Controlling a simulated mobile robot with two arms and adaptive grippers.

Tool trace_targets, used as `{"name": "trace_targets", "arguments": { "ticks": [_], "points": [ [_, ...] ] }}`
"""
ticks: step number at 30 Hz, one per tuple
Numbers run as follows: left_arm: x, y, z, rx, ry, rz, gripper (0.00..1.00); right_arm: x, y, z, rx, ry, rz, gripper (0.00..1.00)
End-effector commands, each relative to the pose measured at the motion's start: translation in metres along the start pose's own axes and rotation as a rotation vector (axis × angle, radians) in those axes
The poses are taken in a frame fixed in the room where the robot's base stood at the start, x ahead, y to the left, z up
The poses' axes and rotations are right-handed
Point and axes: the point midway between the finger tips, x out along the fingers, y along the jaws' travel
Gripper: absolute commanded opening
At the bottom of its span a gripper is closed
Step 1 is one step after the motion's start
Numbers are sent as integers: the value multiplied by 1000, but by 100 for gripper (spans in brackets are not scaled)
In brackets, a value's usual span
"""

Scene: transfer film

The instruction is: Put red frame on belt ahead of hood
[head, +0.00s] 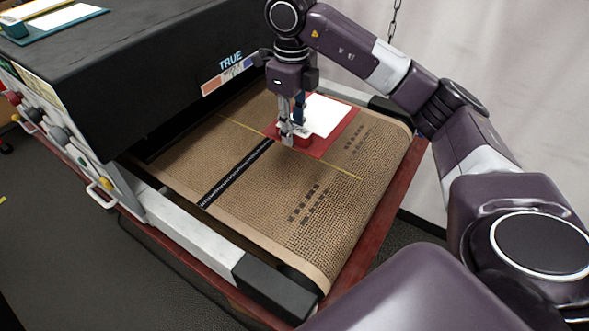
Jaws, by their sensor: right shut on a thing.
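The red frame (341,131) with a white sheet in it lies flat on or just above the far side of the brown mesh belt (230,158); I cannot tell if it touches. My right gripper (292,138) points down at the frame's near left edge and is shut on a small red block there that looks like part of the frame. The black hood (150,75) stands to the left, and the belt comes out from under it. My left gripper is not in view.
Yellow lines and a black strip (236,172) cross the belt. A pale side rail (190,232) with a dark end block (272,288) runs along the near side. A teal board with paper (55,20) lies on the hood. The near part of the belt is clear.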

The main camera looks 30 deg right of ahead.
Motion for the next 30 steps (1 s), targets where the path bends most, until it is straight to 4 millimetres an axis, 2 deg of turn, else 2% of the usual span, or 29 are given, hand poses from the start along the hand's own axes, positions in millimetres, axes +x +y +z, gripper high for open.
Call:
{"name": "trace_targets", "arguments": {
  "ticks": [6,12,19,25,30],
  "points": [
    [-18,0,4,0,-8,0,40,56,1,-3,1,8,2,0],
    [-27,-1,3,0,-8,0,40,99,1,-2,0,4,1,0],
    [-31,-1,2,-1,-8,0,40,120,2,-1,-2,2,1,0],
    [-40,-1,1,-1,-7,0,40,150,1,-2,0,3,0,0],
    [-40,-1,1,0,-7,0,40,156,1,-1,-2,-2,-1,0]
  ]
}}
